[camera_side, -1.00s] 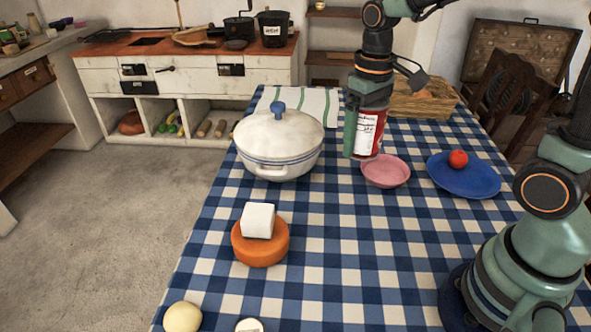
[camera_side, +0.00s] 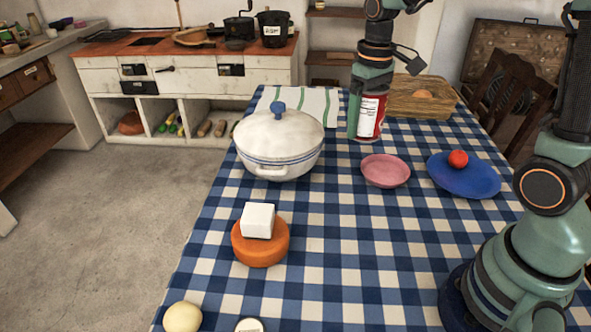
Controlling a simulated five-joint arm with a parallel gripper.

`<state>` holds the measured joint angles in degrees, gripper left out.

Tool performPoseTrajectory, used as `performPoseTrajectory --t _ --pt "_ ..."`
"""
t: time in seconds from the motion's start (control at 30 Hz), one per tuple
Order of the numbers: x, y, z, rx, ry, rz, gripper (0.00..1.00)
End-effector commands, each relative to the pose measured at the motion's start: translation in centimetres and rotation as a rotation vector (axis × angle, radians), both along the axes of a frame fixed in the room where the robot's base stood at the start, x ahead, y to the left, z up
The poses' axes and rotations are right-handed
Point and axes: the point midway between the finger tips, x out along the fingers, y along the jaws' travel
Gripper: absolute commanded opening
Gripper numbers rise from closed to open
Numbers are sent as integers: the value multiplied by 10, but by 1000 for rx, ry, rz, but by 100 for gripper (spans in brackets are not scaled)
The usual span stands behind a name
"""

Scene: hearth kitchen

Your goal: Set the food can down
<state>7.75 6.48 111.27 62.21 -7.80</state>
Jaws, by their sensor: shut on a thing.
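The food can (camera_side: 370,118) is red with a white label and is upright at the far part of the table. My gripper (camera_side: 362,112) is shut on the can, with a green finger along its left side. The can's bottom is close to the checked cloth, behind the pink dish (camera_side: 386,171). I cannot tell whether it touches the cloth. My gripper hides the can's top.
A white lidded pot (camera_side: 278,152) stands left of the can, by a striped towel (camera_side: 318,103). A blue plate (camera_side: 470,182) holds a red ball-like item (camera_side: 458,159). The middle front cloth (camera_side: 370,250) is clear.

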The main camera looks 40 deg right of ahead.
Motion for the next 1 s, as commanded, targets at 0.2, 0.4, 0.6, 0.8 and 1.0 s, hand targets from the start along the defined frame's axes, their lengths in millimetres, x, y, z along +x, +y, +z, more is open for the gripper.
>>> performPoseTrajectory --t 0.2,0.4,0.6,0.8,1.0 --pt "-1 1 -54 1 6 0 0" --pt "-2 1 -101 1 6 0 0" --pt "-1 1 -132 0 3 0 0" --pt "-1 1 -146 0 1 0 0" --pt "-1 1 -171 0 2 0 0"
